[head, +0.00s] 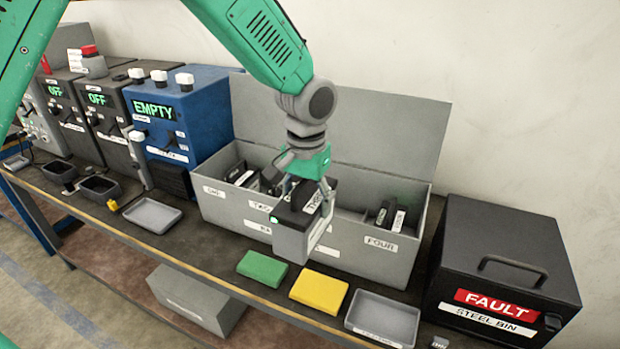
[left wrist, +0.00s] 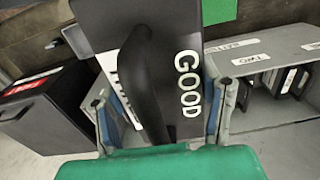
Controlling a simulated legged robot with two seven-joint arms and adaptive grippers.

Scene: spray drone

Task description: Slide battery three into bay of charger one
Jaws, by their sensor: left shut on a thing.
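My left gripper (head: 308,190) is shut on battery three (head: 292,243), a black-topped block with a grey lower body and a label reading THREE. It holds the battery upright in front of the grey battery box (head: 225,208). In the left wrist view, the fingers (left wrist: 163,105) sit either side of the battery (left wrist: 190,75), which shows a black handle and the word GOOD. Two dark charger units (head: 98,98) with displays reading OFF and a blue unit (head: 165,109) reading EMPTY stand at the left. I cannot tell which is charger one. My right gripper is not in view.
The open grey box holds more batteries (head: 385,214). A green pad (head: 262,268), a yellow pad (head: 319,291) and a grey tray (head: 383,318) lie in front. A black FAULT steel bin (head: 505,262) stands right. Another tray (head: 152,215) and dark trays sit before the chargers.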

